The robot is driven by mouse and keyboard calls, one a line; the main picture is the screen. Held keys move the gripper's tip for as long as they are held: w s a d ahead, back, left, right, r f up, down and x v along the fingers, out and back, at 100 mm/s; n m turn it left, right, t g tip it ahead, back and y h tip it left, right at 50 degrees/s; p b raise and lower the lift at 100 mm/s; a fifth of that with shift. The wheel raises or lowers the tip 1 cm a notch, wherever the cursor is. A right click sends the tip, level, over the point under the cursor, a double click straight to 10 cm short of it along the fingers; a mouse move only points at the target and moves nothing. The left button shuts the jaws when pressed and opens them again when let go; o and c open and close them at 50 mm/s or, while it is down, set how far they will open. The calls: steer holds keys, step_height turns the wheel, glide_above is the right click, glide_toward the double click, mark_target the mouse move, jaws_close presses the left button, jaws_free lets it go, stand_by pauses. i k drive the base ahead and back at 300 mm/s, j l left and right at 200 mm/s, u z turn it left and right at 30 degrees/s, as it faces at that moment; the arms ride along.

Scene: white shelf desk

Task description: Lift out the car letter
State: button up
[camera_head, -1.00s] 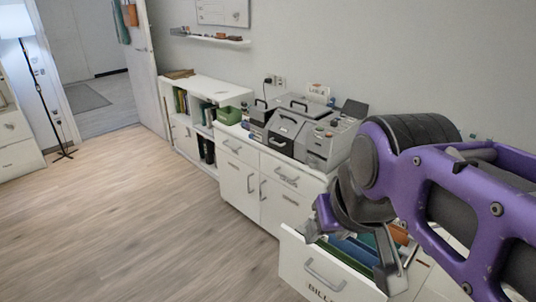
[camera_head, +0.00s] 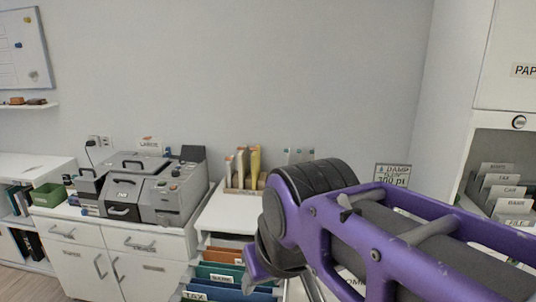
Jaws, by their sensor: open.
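Several tabbed dividers stand in a compartment of the tall cabinet at the right edge. One tab appears to read CAR (camera_head: 507,191), between tabs that look like TAX (camera_head: 498,179) and BANK (camera_head: 517,205). I cannot make out a car letter for certain. A wooden rack (camera_head: 232,190) on the white unit holds upright cream and yellow envelopes (camera_head: 255,163), with no readable names. My gripper (camera_head: 284,284) is open at the bottom middle, over the open file drawer's right side and far left of the dividers. My purple arm hides much of it and what lies beneath.
The open drawer holds coloured hanging folders (camera_head: 222,274). A grey machine (camera_head: 140,188) stands on the white cabinet at left, beside a green box (camera_head: 48,196). A small sign (camera_head: 392,175) stands behind my arm.

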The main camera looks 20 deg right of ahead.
mark_target(497, 192)
steer(key=z, duration=2.35)
